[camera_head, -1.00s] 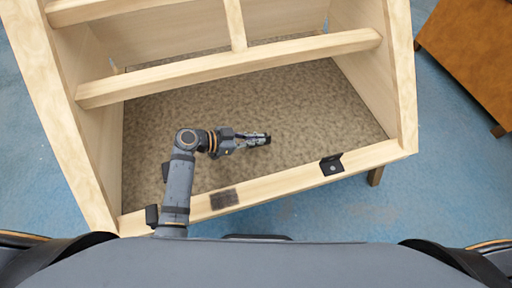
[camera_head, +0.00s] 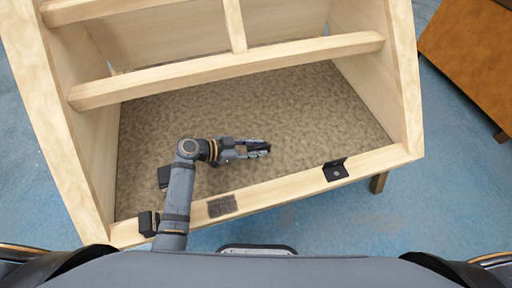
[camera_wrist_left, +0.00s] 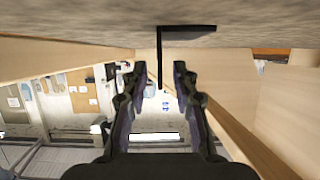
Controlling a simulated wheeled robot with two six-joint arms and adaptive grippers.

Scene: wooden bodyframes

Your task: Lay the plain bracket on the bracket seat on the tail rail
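A thin black L-shaped bracket (camera_wrist_left: 188,29) shows in the left wrist view against the brown floor panel, its upright plate edge-on between my fingers. I take it for the plain bracket; in the head view it is only a dark patch among the fingertips. My left gripper (camera_head: 262,148) is open, also in the left wrist view (camera_wrist_left: 160,75), with visible gaps on both sides of the plate. The tail rail (camera_head: 285,187) runs along the near edge of the wooden frame. A dark square patch (camera_head: 221,205) on it looks like the bracket seat. My right gripper is out of view.
Another black bracket (camera_head: 336,171) with a light spot sits on the tail rail, right of the patch. A crossbeam (camera_head: 230,70) spans the frame behind my gripper. The floor panel (camera_head: 300,110) right of the gripper is clear. A brown cabinet (camera_head: 470,60) stands far right.

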